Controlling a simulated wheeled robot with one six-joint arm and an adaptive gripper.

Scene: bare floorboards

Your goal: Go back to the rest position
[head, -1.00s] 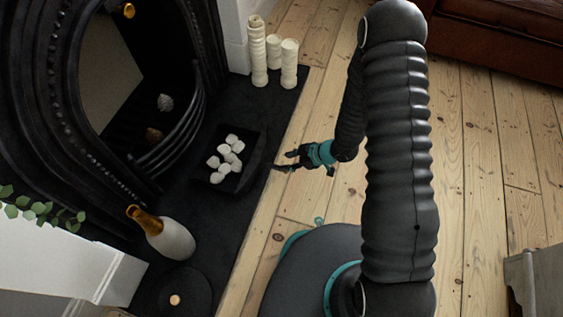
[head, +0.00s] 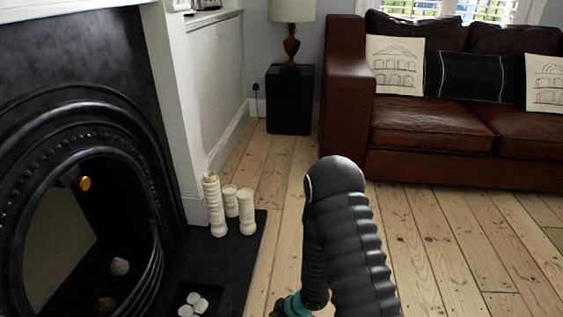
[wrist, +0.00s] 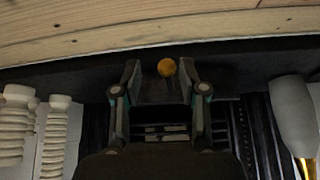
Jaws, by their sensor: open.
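My gripper (wrist: 160,72) shows in the wrist view with its two dark, teal-jointed fingers apart. A small round orange thing (wrist: 166,67) shows between the fingertips. I cannot tell its distance or whether anything touches it; neither finger is closed on it. In the head view only a teal part of my gripper end shows at the bottom edge, and the fingertips are out of view. My arm rises from the bottom, right of the hearth, over the floorboards.
Cream candles (head: 213,205) stand on the dark hearth beside the black fireplace (head: 95,150). White lumps (head: 193,303) lie at the bottom edge. A brown sofa (head: 430,130) and black side table (head: 290,98) stand behind. Floorboards between are clear.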

